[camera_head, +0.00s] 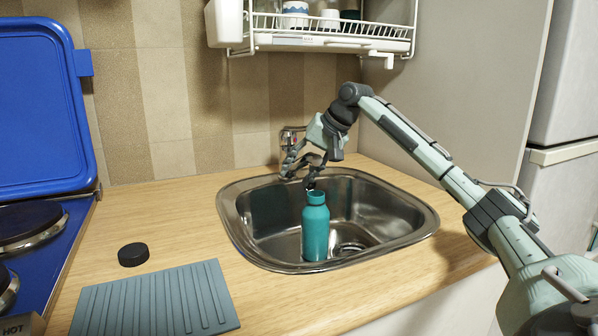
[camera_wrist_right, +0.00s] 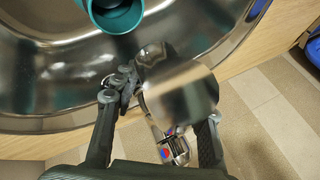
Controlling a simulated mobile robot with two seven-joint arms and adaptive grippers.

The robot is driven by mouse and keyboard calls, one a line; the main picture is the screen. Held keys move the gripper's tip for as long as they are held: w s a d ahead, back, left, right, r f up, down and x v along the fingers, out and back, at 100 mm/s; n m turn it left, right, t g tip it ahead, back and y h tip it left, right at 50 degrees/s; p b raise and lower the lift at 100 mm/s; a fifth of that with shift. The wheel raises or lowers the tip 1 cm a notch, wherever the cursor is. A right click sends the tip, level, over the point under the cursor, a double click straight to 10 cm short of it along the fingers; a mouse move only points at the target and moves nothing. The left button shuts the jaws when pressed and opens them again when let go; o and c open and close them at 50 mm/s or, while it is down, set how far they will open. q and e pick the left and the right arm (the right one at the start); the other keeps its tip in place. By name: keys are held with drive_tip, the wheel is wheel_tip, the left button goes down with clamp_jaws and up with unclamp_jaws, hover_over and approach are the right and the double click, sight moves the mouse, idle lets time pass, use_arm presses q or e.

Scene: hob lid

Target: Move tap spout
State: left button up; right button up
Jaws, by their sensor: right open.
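The metal tap (camera_head: 291,137) stands behind the sink against the wall, partly hidden by my right gripper (camera_head: 302,176). My right gripper is open in front of the tap, above the back of the sink. In the right wrist view, the shiny tap spout (camera_wrist_right: 178,92) lies between the two spread fingers of the gripper (camera_wrist_right: 165,105). A red and blue mark shows on the tap body below it. I cannot tell whether either finger touches the spout. My left gripper is not in view.
A teal bottle (camera_head: 315,228) stands open in the steel sink (camera_head: 262,257), just below my gripper. A black cap (camera_head: 133,254) and a grey ribbed mat (camera_head: 155,302) lie on the counter. A dish rack (camera_head: 330,40) hangs above. A blue hob lid (camera_head: 40,105) stands raised at left.

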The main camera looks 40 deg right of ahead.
drive_tip(key=shift+c, duration=0.4)
clamp_jaws()
